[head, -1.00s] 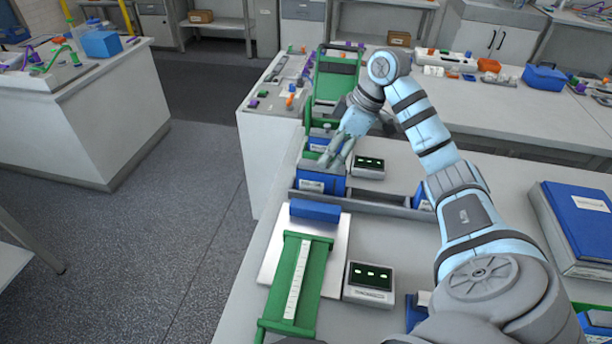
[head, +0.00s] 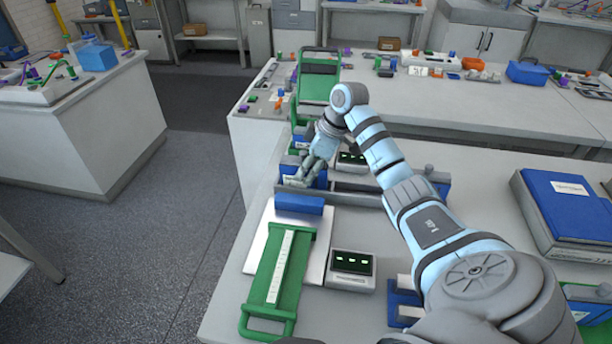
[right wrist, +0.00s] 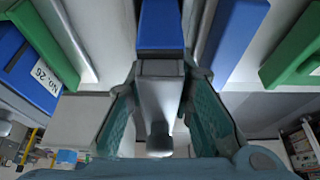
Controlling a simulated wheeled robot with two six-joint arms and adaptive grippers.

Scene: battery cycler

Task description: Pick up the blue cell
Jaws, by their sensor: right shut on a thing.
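My right gripper (head: 299,181) reaches down to the far part of the bench, at the grey rail. In the right wrist view its teal-padded fingers (right wrist: 162,105) are shut on the grey end of a narrow blue piece, which I take to be the blue cell (right wrist: 160,28). In the head view a blue box (head: 318,177) shows beside and behind the fingers, and they partly hide it. I cannot tell whether the held cell is clear of its seat. My left gripper is not in view.
A blue block (head: 299,204) lies in front of the grey rail (head: 352,196), above a green frame (head: 255,290) with a white scale strip. A meter (head: 351,268) stands right of it, another (head: 351,160) behind the rail. Blue binders (head: 568,205) lie at far right.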

